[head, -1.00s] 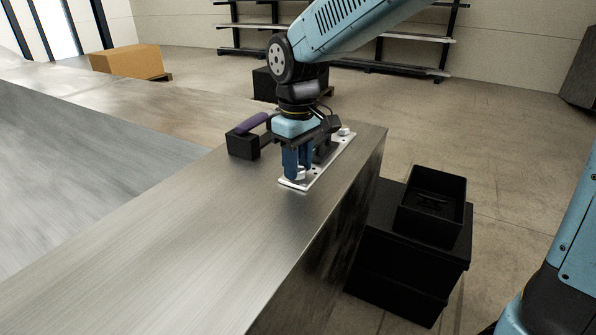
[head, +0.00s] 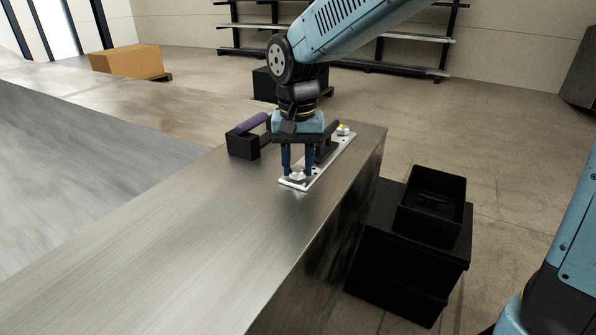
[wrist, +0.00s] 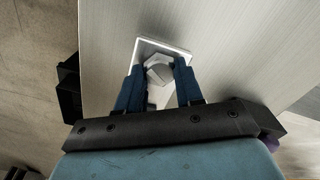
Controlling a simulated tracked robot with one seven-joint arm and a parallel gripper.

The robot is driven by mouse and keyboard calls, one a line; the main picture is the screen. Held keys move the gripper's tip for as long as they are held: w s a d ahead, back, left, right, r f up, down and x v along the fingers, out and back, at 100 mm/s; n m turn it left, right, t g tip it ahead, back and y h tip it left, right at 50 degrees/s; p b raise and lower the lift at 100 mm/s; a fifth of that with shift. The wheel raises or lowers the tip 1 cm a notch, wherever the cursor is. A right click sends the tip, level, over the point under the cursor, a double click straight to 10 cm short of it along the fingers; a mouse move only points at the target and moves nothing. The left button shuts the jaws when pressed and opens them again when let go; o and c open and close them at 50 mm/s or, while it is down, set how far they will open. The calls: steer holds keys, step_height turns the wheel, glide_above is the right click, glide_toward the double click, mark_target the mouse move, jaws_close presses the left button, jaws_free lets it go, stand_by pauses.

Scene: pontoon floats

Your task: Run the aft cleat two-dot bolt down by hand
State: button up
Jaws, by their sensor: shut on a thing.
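A pale cleat plate (head: 313,177) lies on the metal deck near its right edge, with a dark cleat (head: 325,148) on it. My gripper (head: 297,173) points straight down over the plate's near end. Its blue fingers are shut on a hex bolt (head: 298,174), one finger on each side of the head. The wrist view shows the same bolt head (wrist: 159,72) between the fingertips, above the plate (wrist: 178,47). I see no dots on it, and its shank is hidden. Another bolt (head: 344,129) with a yellow mark stands at the plate's far end.
A black block (head: 243,145) with a purple handle-like bar (head: 252,122) sits left of the plate. A black open bin (head: 431,203) stands on a dark box (head: 410,260) beyond the deck's right edge. The near deck is bare.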

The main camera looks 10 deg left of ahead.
steer(key=m, duration=0.5)
steer(key=shift+m, duration=0.3)
steer(key=m, duration=0.6)
steer(key=o, duration=0.9)
